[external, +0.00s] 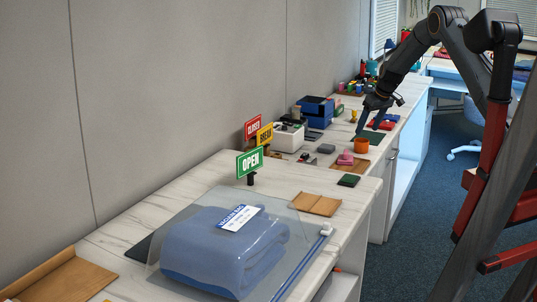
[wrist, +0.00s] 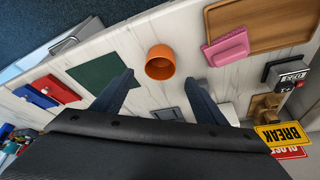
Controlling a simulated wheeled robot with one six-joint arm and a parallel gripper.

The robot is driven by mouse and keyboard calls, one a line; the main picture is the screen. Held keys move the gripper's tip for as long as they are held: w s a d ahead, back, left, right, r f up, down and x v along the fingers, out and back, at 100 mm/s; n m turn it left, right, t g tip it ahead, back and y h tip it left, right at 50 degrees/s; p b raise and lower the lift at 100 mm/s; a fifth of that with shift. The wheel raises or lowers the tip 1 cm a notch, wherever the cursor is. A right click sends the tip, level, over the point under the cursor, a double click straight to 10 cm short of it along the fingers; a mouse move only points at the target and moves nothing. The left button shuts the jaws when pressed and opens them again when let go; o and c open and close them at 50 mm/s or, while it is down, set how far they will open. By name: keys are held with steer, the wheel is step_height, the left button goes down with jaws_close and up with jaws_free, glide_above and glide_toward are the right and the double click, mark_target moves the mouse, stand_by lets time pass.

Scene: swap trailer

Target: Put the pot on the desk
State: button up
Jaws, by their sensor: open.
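A small orange pot (external: 360,146) stands on the white marbled desk (external: 308,180), near its right edge in the external view. In the wrist view the pot (wrist: 160,62) is seen partly from above, beyond my fingertips and apart from them. My gripper (external: 368,124) hangs over the desk close to the pot, on its far side. In the wrist view my gripper (wrist: 163,88) has its two fingers spread wide with nothing between them.
A dark green mat (wrist: 103,75) and a pink item (wrist: 227,46) lie on either side of the pot. A blue box (external: 316,108) and sign stands, including the OPEN sign (external: 250,162), stand toward the wall. A bagged blue bundle (external: 225,250) fills the near counter.

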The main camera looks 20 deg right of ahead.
steer(key=s+a+r+m+g, duration=0.1)
steer(key=s+a+r+g, duration=0.1)
steer(key=s, duration=2.1)
steer(key=s+a+r+m+g+h, duration=0.1)
steer(key=s+a+r+m, duration=0.1)
steer(key=s, duration=2.1)
steer(key=shift+s+a+r+g, duration=0.25)
steer(key=shift+a+r+g, duration=0.05)
steer(key=shift+g, duration=0.1)
